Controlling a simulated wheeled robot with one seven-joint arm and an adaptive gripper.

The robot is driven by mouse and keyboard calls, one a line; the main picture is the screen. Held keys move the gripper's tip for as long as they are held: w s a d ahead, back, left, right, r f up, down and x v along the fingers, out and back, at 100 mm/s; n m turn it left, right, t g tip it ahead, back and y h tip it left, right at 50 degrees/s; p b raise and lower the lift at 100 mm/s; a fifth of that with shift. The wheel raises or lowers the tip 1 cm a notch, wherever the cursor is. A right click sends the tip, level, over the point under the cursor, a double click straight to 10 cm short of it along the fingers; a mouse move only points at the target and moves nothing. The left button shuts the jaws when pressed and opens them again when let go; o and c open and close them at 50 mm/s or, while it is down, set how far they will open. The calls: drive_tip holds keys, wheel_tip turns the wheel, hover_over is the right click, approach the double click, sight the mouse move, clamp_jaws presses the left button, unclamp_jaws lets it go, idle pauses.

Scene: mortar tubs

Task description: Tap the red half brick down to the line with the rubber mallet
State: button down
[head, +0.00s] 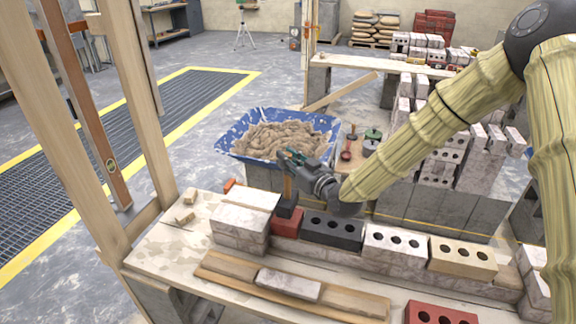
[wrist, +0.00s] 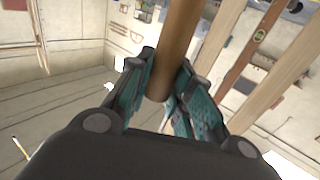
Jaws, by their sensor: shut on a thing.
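My gripper (head: 292,160), with teal finger pads, is shut on the wooden handle of the rubber mallet. In the wrist view the handle (wrist: 174,45) runs between the pads of my gripper (wrist: 163,92). The mallet's dark head (head: 289,205) hangs below, right over the red half brick (head: 284,224); I cannot tell whether they touch. The half brick sits in the row between pale bricks (head: 240,222) and a black holed brick (head: 332,232); the mallet head hides part of its top. A thin yellow line (head: 432,230) shows behind the row at right.
A blue mortar tub (head: 238,152) stands behind the row. A white holed brick (head: 395,243) and a tan one (head: 462,257) continue the row. Wooden boards (head: 340,300) lie in front, and timber posts (head: 140,90) rise at left. Stacked bricks (head: 440,165) stand at right.

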drive_tip(key=shift+r, duration=0.25)
drive_tip(key=shift+f, duration=0.15)
drive_tip(key=shift+r+b, duration=0.45)
drive_tip(key=shift+b, duration=0.05)
idle(0.6)
drive_tip(key=shift+r+p, duration=1.1)
drive_tip(key=shift+r, duration=1.45)
